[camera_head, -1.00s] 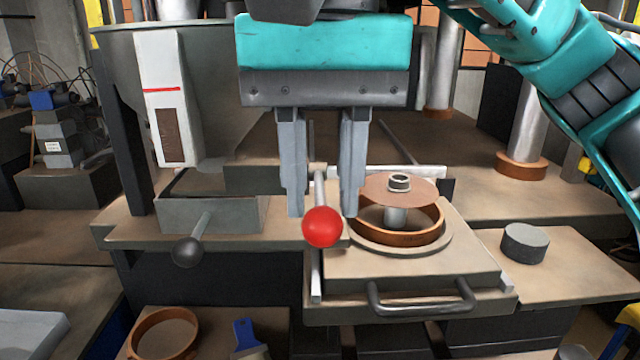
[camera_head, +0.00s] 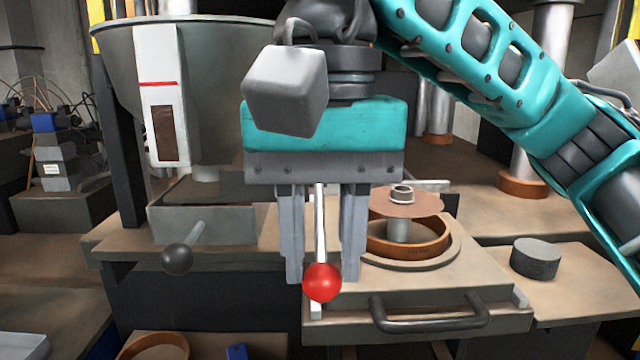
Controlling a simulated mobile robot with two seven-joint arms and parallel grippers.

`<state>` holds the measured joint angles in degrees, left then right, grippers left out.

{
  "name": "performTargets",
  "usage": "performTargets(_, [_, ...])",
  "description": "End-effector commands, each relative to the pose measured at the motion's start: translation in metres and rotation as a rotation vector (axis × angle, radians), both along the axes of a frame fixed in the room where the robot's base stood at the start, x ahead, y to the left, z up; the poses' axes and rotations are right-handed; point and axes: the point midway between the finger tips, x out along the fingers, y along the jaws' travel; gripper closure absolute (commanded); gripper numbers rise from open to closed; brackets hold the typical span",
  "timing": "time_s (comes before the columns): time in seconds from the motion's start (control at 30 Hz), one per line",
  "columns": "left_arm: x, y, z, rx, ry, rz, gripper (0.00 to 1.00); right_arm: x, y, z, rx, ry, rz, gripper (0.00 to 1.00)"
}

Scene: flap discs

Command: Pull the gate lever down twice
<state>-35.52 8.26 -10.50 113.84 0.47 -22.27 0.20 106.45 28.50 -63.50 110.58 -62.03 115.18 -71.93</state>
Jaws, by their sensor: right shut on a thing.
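A lever with a red ball knob (camera_head: 322,283) and a pale rod (camera_head: 320,225) stands at the middle, in front of the round mould. My right gripper (camera_head: 323,270) points down over it, with one finger on each side of the rod just above the knob. It is shut on this lever. A second lever with a dark grey knob (camera_head: 177,259) sticks out from the box under the hopper at the left, and nothing touches it. I cannot tell from looks alone which is called the gate lever. My left gripper is not in view.
The hopper (camera_head: 225,90) stands at the back left. Right of the red knob are the mould ring (camera_head: 435,240) with a brown disc (camera_head: 402,201) on its post, and a dark drawer handle (camera_head: 430,315). A dark grey puck (camera_head: 535,258) sits on the right-hand plate.

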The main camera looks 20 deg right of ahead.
Motion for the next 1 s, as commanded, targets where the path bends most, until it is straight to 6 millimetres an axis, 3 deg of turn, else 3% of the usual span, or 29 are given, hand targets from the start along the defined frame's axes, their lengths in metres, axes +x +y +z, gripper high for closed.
performTargets(0.37, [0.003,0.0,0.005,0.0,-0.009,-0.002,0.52,-0.001,0.0,0.002,-0.002,0.004,0.004,0.74])
performTargets(1.0, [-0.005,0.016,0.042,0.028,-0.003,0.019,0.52,0.0,0.0,0.058,-0.001,0.001,0.001,0.74])
